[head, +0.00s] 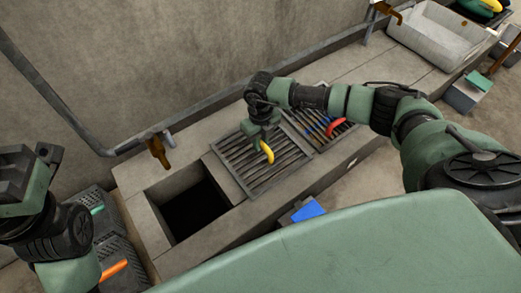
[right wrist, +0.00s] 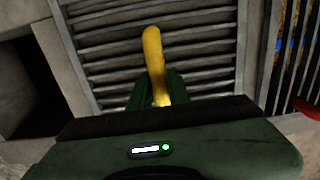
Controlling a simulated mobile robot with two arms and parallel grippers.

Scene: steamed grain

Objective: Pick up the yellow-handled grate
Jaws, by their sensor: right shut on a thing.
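The grate (head: 240,163) is a dark slatted panel with a curved yellow handle (head: 267,152). It lies on the concrete counter, between a dark open pit and a second grate with a red handle. My right gripper (head: 262,146) is shut on the yellow handle from above. In the right wrist view the yellow handle (right wrist: 154,62) rises between the green fingers, with the slats (right wrist: 205,50) behind it. The fingertips are partly hidden there by the gripper body. My left gripper (head: 40,165) is at the left edge, away from the grate; its fingers are not clear.
The square dark pit (head: 192,207) is open left of the grate. The red-handled grate (head: 318,128) adjoins on the right. A brown tap (head: 158,150) is behind the pit. A white basin (head: 437,35) stands at the upper right. Dark crates (head: 112,262) are at lower left.

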